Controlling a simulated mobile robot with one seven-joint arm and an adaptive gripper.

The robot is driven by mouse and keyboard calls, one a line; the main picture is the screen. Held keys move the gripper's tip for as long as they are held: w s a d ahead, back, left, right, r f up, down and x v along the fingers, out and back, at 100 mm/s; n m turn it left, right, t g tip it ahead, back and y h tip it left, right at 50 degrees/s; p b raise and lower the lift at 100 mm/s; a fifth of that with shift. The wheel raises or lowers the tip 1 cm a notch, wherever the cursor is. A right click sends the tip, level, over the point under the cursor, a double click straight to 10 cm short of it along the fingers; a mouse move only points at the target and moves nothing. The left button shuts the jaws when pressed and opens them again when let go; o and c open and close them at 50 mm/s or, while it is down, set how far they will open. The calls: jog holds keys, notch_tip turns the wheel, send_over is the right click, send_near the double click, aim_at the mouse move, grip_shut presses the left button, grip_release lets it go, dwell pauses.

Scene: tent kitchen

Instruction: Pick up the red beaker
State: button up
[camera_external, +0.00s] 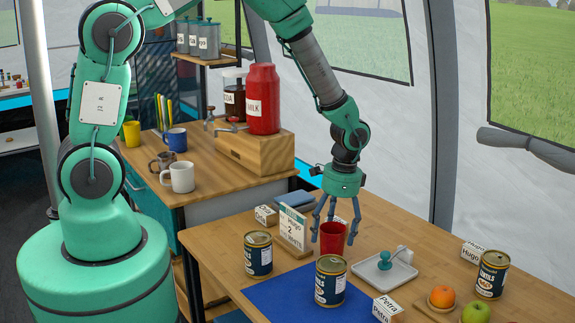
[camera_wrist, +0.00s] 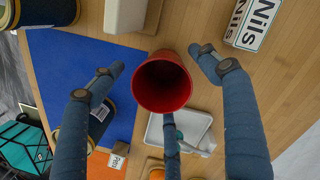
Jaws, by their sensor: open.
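In the wrist view my gripper (camera_wrist: 165,85) is open, with one finger left, one right and one below the beaker. The fingers look apart from the beaker's sides, though I cannot tell at the lower finger.
Two cans (camera_external: 258,255) (camera_external: 330,281) stand left and in front of the beaker. An orange (camera_external: 441,296) and apple (camera_external: 476,312) are at front right.

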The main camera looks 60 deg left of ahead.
aim_at(329, 247)
jog(key=shift+f, duration=0.15)
jog(key=shift+s+a+f+b, duration=0.15)
jog(key=shift+f+b, duration=0.8)
jog(key=shift+f, duration=1.55)
jog(key=c, duration=1.3)
